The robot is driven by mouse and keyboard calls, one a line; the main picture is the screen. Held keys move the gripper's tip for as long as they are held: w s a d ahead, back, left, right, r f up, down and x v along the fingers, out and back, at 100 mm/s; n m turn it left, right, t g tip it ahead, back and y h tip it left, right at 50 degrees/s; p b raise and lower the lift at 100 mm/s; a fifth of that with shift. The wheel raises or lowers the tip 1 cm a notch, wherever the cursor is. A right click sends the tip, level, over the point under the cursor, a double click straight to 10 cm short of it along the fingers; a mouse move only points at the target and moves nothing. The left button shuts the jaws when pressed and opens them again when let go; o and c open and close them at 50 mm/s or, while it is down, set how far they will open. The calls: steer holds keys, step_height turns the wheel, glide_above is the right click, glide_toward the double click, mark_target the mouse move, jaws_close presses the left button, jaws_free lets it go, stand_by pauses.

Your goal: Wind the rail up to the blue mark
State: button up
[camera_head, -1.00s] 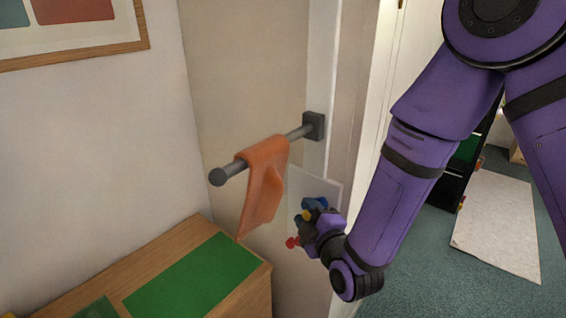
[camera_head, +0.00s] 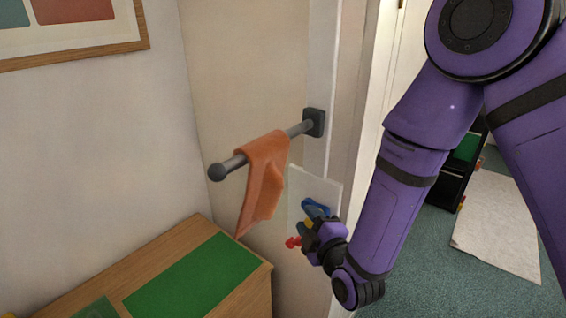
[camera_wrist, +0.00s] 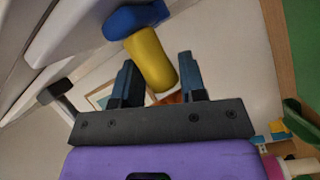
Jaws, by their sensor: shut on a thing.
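The dark grey rail (camera_head: 228,167) sticks out from a square bracket (camera_head: 314,122) on a pale upright, with an orange cloth (camera_head: 263,185) hanging over it. Below it, in front of a pale panel (camera_head: 325,190), is a crank with a blue arm (camera_head: 315,208); the arm also shows in the wrist view (camera_wrist: 137,20). My gripper (camera_wrist: 157,66) is shut on the crank's yellow handle (camera_wrist: 150,60), which sits between the two fingers. In the head view my gripper (camera_head: 312,230) partly hides the crank. I cannot make out a blue mark on the upright.
A small red piece (camera_head: 293,242) shows just left of my gripper. A wooden cabinet with a green top panel (camera_head: 190,285) stands at lower left. A framed picture (camera_head: 75,58) hangs on the left wall. A pale mat (camera_head: 495,225) lies on the floor at right.

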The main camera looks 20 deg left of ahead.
steer(key=shift+a+f, duration=0.15)
steer(key=shift+f, duration=0.75)
steer(key=shift+w, duration=0.1)
steer(key=shift+w+a+f, duration=0.25)
steer(key=shift+a+f, duration=0.3)
steer(key=shift+f, duration=0.2)
steer(key=shift+w+a+f, duration=0.2)
steer(key=shift+a, duration=0.2)
steer(key=shift+w+a+f, duration=0.15)
steer(key=shift+a, duration=0.25)
